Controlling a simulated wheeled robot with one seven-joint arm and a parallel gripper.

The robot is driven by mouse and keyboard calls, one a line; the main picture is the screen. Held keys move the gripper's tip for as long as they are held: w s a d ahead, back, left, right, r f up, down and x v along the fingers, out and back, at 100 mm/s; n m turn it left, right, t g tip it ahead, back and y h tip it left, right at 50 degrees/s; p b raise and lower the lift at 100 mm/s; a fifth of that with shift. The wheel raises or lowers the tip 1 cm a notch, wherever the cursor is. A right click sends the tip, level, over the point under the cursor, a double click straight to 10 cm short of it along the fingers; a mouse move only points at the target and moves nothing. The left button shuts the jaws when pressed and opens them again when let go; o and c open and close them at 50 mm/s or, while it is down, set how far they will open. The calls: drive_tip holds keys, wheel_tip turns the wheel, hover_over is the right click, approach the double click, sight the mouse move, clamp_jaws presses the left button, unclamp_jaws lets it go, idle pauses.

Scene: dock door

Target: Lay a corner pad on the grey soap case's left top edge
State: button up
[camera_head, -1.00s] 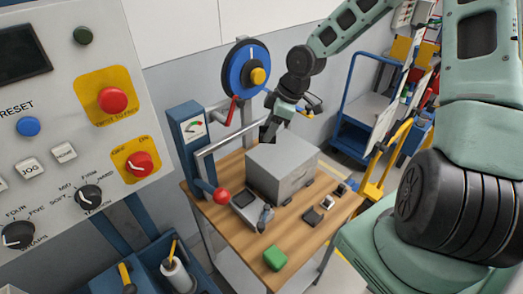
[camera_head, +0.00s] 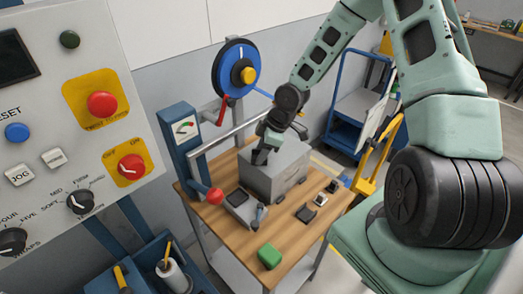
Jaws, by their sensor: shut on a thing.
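The grey soap case (camera_head: 270,182) stands on the wooden bench top in the head view. My gripper (camera_head: 261,156) points down at the case's left top edge. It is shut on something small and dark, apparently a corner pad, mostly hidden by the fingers. I cannot tell whether it touches the case. Several small dark pieces, probably more pads, lie on the bench right of the case; one is a black piece (camera_head: 306,213).
A grey tool (camera_head: 238,198) lies in front of the case. A green block (camera_head: 269,256) sits at the bench's front edge. A blue reel (camera_head: 236,68) is behind.

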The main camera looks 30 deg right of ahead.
drive_tip(key=o, duration=1)
drive_tip(key=shift+f, duration=0.1)
drive_tip(key=shift+c, duration=0.2)
drive_tip(key=v, duration=1.2)
drive_tip(key=s+a+r+m+g+h, duration=0.1)
drive_tip(key=s+a+r+h, duration=0.1)
drive_tip(key=s+a, duration=0.45)
drive_tip(key=s+a+r+g+h, duration=0.1)
drive_tip(key=s+a+r+g, duration=0.15)
drive_tip(key=a, duration=0.65)
drive_tip(key=s+a+r+m, duration=0.1)
drive_tip(key=s+a+r, duration=0.2)
drive_tip(key=s, duration=0.4)
drive_tip(key=s+a+r+m, duration=0.1)
drive_tip(key=s+a+r, duration=0.2)
drive_tip(key=s+a, duration=0.2)
drive_tip(key=s+t, duration=0.1)
drive_tip(key=s, duration=0.2)
drive_tip(key=shift+a+m+p, duration=0.3)
drive_tip(key=shift+w+f, duration=0.1)
